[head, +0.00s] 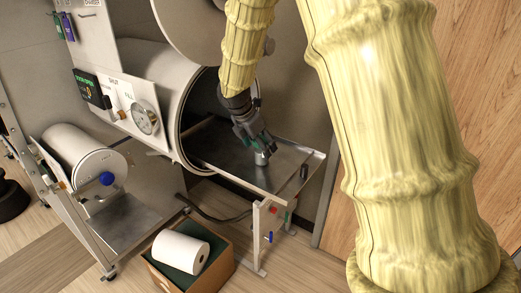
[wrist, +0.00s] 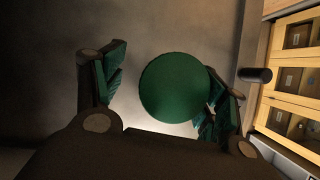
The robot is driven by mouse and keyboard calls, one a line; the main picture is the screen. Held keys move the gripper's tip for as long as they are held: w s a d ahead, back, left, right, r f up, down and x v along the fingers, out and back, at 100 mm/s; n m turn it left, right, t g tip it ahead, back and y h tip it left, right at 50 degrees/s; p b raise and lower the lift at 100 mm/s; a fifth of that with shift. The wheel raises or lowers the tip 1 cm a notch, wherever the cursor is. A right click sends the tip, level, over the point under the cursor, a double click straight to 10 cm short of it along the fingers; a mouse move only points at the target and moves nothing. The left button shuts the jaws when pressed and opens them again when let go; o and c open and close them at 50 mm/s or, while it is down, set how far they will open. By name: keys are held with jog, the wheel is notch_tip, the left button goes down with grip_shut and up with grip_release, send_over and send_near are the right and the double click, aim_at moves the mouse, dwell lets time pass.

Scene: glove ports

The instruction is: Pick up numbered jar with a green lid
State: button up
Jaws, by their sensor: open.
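A small pale jar (head: 261,159) stands upright on the metal slide-out tray (head: 292,160) at the mouth of the round chamber. Its green lid (wrist: 174,88) fills the middle of the wrist view as a round disc. My gripper (head: 260,149) is open, tilted down over the jar from the upper left. In the wrist view the lid lies between the two fingers, closer to the right finger and partly overlapping it. I cannot tell whether that finger touches it. The jar's number is not visible, and most of its body is hidden.
The chamber (head: 172,98) with its round rim is just left of my gripper. A gauge panel (head: 120,107) is on its side. A cardboard box (head: 222,262) with a white roll stands on the floor below. A wooden door (head: 470,80) is at right.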

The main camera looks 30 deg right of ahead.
jog(key=shift+s+d+f+p, duration=0.5)
jog(key=shift+s+d+f, duration=0.2)
jog(key=shift+d, duration=0.1)
jog(key=shift+s, duration=0.35)
jog(key=shift+d+f, duration=0.1)
jog(key=shift+w+f, duration=0.5)
jog(key=shift+w, duration=0.2)
jog(key=shift+c, duration=0.3)
jog(key=shift+s+r, duration=0.3)
jog(key=shift+s, duration=0.1)
jog(key=c, duration=1)
jog(key=shift+w+f, duration=0.1)
jog(key=shift+c, duration=0.4)
